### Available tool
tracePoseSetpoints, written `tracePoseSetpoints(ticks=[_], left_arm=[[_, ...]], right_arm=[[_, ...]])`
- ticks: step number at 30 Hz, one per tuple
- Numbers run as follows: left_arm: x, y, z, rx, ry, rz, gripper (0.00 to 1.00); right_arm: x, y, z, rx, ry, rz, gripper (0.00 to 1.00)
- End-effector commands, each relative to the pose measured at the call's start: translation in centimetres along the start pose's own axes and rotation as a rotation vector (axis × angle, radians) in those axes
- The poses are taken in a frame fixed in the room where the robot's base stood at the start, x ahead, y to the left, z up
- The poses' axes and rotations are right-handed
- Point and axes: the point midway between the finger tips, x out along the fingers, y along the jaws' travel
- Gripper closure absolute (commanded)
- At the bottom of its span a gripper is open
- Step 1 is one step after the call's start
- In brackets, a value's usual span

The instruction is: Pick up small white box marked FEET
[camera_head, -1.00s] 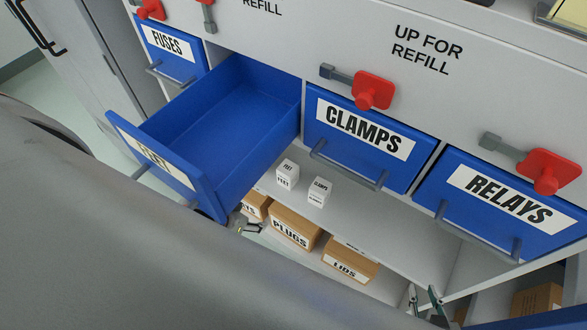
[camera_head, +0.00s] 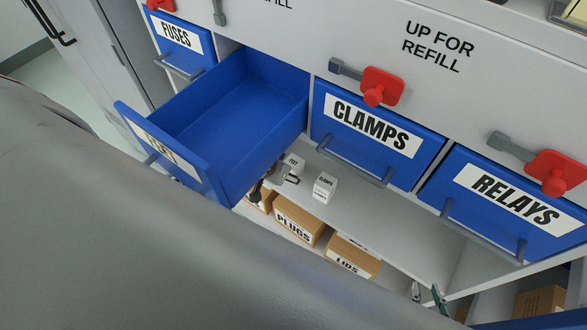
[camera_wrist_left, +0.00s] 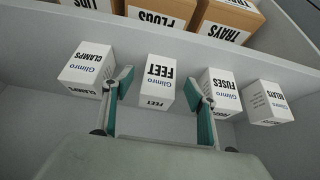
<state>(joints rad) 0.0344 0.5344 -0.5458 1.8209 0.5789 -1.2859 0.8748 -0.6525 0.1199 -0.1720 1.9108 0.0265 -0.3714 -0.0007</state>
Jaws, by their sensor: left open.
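The small white box marked FEET (camera_head: 294,160) stands on the grey shelf below the open blue drawer. It shows in the left wrist view (camera_wrist_left: 158,80), upright, between and slightly beyond the fingertips of my left gripper (camera_wrist_left: 160,86). That gripper is open, with a teal-padded finger to each side of the box and a gap visible at both sides. In the head view the left gripper (camera_head: 282,176) partly covers the box's lower part; the drawer and my arm hide the rest of it. My right gripper (camera_head: 427,294) is open and empty at the bottom, away from the box.
White boxes marked CLAMPS (camera_wrist_left: 88,69), FUSES (camera_wrist_left: 221,92) and RELAYS (camera_wrist_left: 267,102) stand close to either side. Brown boxes, including PLUGS (camera_head: 299,222) and LIDS (camera_head: 351,256), sit on a lower level. The open drawer (camera_head: 235,110) overhangs the shelf. Shelf right of CLAMPS is clear.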

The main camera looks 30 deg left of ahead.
Motion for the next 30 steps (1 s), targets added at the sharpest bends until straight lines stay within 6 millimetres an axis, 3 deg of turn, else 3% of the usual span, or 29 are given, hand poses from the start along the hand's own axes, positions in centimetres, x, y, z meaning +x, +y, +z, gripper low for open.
tracePoseSetpoints(ticks=[7,13,22,23,28,30], left_arm=[[1.6,0.0,-2.9,-0.002,0.003,-0.001,0.43],[4.0,0.0,-2.5,-0.002,0.000,0.000,0.43],[4.4,0.0,-2.5,-0.001,0.001,0.000,0.43],[4.4,0.0,-2.5,-0.001,0.001,0.000,0.45],[4.4,0.0,-2.5,-0.001,0.001,0.000,0.88],[4.4,0.0,-2.5,-0.001,0.001,0.000,0.88]], right_arm=[[0.0,-0.1,0.0,-0.001,0.000,-0.003,0.74],[-0.1,-0.1,0.0,-0.002,0.000,-0.002,0.74],[-0.1,0.0,0.0,-0.002,-0.001,-0.001,0.74],[-0.1,0.0,0.0,-0.002,-0.002,0.000,0.74],[-0.1,0.1,0.1,-0.002,-0.003,0.001,0.74],[-0.1,0.1,0.1,-0.002,-0.003,0.001,0.74]])
